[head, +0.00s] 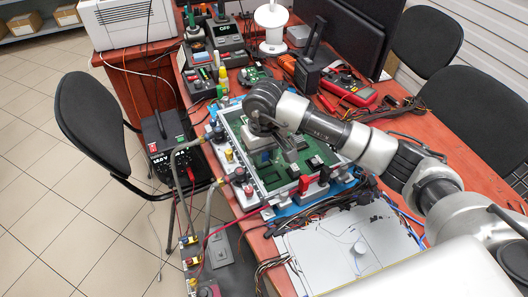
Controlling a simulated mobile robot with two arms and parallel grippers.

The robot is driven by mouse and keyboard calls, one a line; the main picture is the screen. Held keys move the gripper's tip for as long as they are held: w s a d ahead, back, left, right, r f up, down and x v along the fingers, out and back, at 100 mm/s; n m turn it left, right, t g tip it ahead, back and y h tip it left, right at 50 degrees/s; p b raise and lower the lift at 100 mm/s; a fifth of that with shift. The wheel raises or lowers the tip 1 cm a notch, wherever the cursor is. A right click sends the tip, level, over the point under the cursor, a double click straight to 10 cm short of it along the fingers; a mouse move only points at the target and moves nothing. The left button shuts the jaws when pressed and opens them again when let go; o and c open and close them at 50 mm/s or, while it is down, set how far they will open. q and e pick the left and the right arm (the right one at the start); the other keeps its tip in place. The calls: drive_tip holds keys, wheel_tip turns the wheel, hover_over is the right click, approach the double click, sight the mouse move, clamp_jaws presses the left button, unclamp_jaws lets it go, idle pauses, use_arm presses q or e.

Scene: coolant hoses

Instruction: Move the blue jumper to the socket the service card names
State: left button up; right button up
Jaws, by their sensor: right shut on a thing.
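My right gripper (288,150) is over the green circuit board (322,152) in its pale frame on the workbench. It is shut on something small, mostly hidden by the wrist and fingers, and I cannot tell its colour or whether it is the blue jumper. Grey hoses (184,160) with coloured end fittings run from the left edge of the board down to connectors (190,243) at the lower left. I cannot pick out the blue jumper or a readable service card. My left gripper is not in view.
A black box with a lit display (168,150) stands left of the bench. Loose cables and a grey panel (345,245) lie in front.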

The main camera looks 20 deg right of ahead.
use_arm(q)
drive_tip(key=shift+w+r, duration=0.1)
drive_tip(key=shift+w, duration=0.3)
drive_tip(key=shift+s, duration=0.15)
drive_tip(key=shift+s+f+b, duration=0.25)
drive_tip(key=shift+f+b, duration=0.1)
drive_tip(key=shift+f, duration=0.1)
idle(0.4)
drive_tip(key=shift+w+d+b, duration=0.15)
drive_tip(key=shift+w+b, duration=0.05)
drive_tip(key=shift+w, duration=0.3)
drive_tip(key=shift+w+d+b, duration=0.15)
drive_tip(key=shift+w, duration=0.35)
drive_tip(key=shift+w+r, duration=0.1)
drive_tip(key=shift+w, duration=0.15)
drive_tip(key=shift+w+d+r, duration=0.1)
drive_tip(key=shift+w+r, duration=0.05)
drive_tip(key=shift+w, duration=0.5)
